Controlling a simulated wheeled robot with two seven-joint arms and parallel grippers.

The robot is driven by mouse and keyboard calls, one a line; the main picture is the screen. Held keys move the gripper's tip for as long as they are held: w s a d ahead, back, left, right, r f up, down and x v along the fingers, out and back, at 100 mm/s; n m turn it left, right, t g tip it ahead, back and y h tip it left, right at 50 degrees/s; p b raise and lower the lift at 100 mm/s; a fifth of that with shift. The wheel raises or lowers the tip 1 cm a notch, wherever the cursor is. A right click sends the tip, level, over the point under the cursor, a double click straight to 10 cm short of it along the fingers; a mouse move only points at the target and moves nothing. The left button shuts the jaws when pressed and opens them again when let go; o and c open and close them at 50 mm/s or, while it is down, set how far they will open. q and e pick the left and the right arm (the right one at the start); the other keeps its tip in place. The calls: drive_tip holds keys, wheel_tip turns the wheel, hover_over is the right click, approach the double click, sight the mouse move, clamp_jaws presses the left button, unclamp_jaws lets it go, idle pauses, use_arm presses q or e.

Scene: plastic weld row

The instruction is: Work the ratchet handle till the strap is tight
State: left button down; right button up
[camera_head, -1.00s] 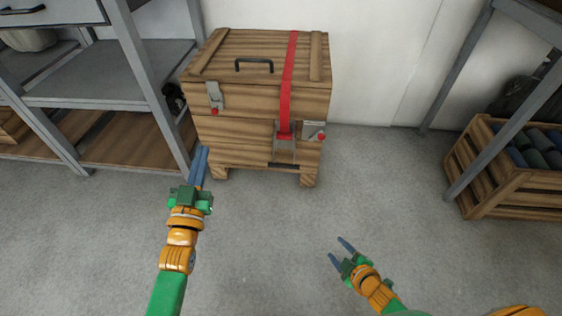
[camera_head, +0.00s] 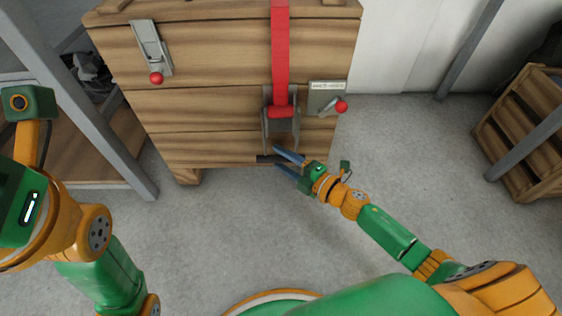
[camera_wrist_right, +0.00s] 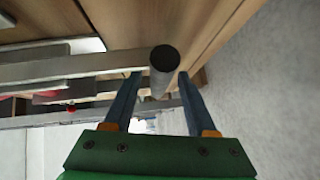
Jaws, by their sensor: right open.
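The ratchet (camera_head: 282,125) is a grey metal frame on the front of the wooden crate (camera_head: 210,105), with the red strap (camera_head: 281,50) running down into it. Its handle (camera_head: 265,159) ends in a dark crossbar low on the crate front. My right gripper (camera_head: 277,159) is open at this bar. In the right wrist view, the round bar end (camera_wrist_right: 163,59) shows between the open fingers of the right gripper (camera_wrist_right: 159,76); I cannot tell whether they touch it. My left arm shows at the left of the head view, with its fingers out of sight.
A latch with a red knob (camera_head: 156,77) is at the crate's upper left. A plate with a red-knobbed lever (camera_head: 341,106) sits right of the ratchet. A shelf post (camera_head: 105,120) stands close left. A slatted box (camera_head: 520,130) is at right. Floor in front is clear.

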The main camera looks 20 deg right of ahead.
drive_tip(key=shift+w+a, duration=0.1)
drive_tip(key=shift+w, duration=0.1)
clamp_jaws()
idle(1.3)
